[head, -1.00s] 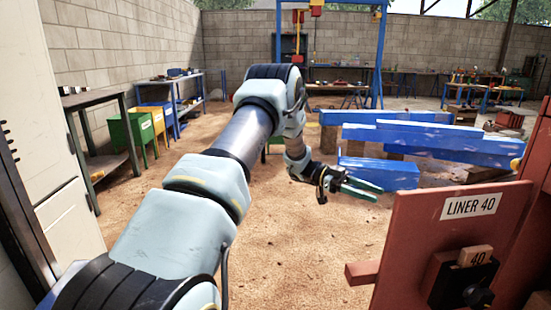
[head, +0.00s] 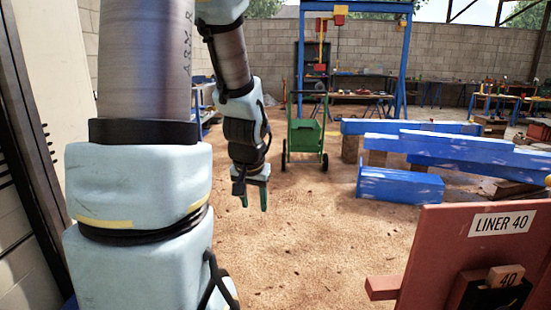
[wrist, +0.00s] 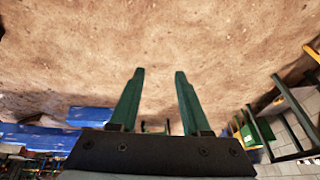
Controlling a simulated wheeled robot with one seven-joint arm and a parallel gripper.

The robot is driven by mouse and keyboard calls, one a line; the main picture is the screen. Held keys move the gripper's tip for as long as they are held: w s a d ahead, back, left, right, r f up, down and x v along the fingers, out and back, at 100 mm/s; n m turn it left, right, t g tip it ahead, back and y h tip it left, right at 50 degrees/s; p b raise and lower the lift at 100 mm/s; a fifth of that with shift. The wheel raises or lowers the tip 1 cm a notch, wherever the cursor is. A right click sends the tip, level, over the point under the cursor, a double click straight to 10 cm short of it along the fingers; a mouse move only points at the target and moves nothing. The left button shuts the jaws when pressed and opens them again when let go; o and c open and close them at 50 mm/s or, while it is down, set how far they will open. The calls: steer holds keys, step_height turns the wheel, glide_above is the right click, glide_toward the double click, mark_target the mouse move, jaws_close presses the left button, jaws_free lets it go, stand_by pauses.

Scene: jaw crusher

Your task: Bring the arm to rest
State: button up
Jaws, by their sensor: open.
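My gripper (head: 254,202) hangs from my folded arm left of the middle of the head view, with its green fingers pointing down over bare sandy ground. In the wrist view, the two green fingers of my gripper (wrist: 160,95) stand apart with nothing between them. My upper arm rises close to the camera on the left and hides part of the yard behind it.
Blue beams (head: 400,185) lie at the right. A green cart (head: 305,137) stands behind. The sandy middle is clear.

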steer(key=s+a+r+n+g+p, duration=0.1)
steer(key=s+n+g+p, duration=0.15)
steer(key=s, duration=0.75)
step_height(320, 180, up, 14)
steer(key=p, duration=1.3)
steer(key=shift+w+a+f+m, duration=0.2)
steer(key=shift+w+m, duration=0.1)
steer(key=shift+m, duration=0.05)
stand_by(0.3)
